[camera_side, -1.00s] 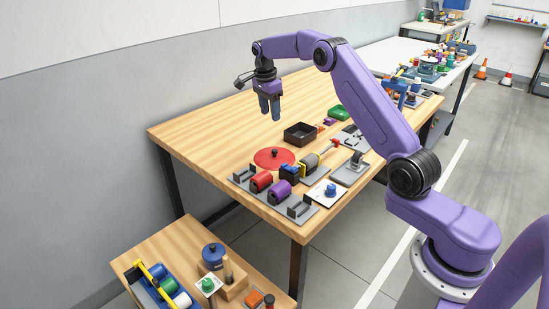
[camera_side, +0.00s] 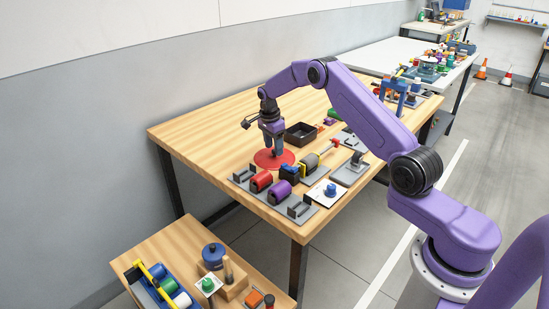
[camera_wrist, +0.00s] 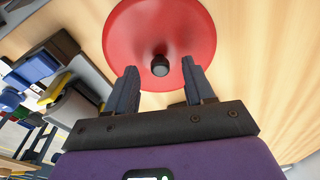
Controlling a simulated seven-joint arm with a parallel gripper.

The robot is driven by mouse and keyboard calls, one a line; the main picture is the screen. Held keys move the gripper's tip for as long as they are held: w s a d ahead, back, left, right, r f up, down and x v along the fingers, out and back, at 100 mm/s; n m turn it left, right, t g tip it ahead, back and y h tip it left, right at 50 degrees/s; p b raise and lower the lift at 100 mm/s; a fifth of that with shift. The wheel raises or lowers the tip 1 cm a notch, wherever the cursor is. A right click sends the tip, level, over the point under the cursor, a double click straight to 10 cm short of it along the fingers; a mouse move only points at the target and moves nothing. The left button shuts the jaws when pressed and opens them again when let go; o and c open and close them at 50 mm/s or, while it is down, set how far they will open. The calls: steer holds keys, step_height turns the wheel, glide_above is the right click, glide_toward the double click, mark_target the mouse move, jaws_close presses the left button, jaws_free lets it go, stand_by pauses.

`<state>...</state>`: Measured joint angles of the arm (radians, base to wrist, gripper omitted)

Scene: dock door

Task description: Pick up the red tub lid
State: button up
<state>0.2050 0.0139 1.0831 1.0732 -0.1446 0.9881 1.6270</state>
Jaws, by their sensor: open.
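The red tub lid (camera_side: 264,160) lies flat on the wooden table (camera_side: 200,131). It is a round red disc with a dark knob at its centre, and it also shows in the wrist view (camera_wrist: 190,28). My gripper (camera_side: 273,152) is over the lid and points down, its fingertips close to the knob. In the wrist view my gripper (camera_wrist: 157,78) has its two fingers apart, with the dark knob (camera_wrist: 160,66) between their tips. The gap to the knob shows on both sides. In the side view the fingers hide the knob.
A black open box (camera_side: 300,133) stands just behind the lid. A grey tray with a red roll (camera_side: 261,181) and a purple roll (camera_side: 279,191) is in front. The table left of the lid is clear.

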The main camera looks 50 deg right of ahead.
steer(key=shift+d+f, duration=0.1)
steer(key=shift+f, duration=0.55)
jaws_close()
steer(key=shift+r, duration=0.1)
